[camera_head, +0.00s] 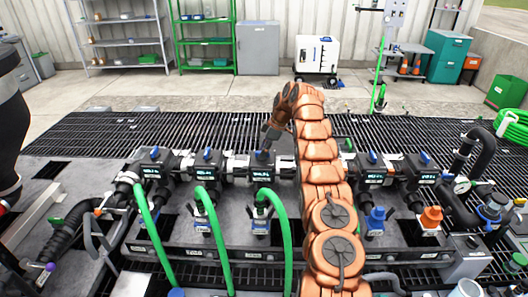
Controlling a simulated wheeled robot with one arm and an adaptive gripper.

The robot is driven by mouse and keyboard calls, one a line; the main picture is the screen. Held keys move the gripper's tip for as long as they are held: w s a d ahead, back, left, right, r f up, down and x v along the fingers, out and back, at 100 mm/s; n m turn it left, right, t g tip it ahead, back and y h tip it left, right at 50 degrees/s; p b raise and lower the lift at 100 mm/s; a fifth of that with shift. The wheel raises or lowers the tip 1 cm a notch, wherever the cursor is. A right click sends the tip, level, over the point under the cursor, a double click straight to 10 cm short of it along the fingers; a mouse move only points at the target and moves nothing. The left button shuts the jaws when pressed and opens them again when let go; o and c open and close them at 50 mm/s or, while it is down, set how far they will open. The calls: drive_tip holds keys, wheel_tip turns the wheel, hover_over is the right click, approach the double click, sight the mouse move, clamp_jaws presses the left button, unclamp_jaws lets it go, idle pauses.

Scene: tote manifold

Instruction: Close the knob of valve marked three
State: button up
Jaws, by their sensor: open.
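A row of dark valves with blue knobs runs across the manifold (225,166). The first knob from the left (155,152) and the second knob (207,154) stand clear of my arm. The third knob from the left (262,155) sits just under my gripper (266,146), which points down and left at it. My gripper is open; whether its fingers touch or surround the knob is too small to tell. The valve labels are too small to read surely. My orange arm hides the manifold right of the third valve. Further right are two more blue knobs (372,156) (424,157).
Green hoses (212,225) rise in front of the left valves. A blue fitting (376,217) and an orange fitting (431,215) stand at the front right. A black curved pipe (470,148) rises at the right end. The grating (180,125) behind the manifold is mostly clear.

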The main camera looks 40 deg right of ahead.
drive_tip(key=shift+f, duration=0.15)
clamp_jaws()
idle(0.4)
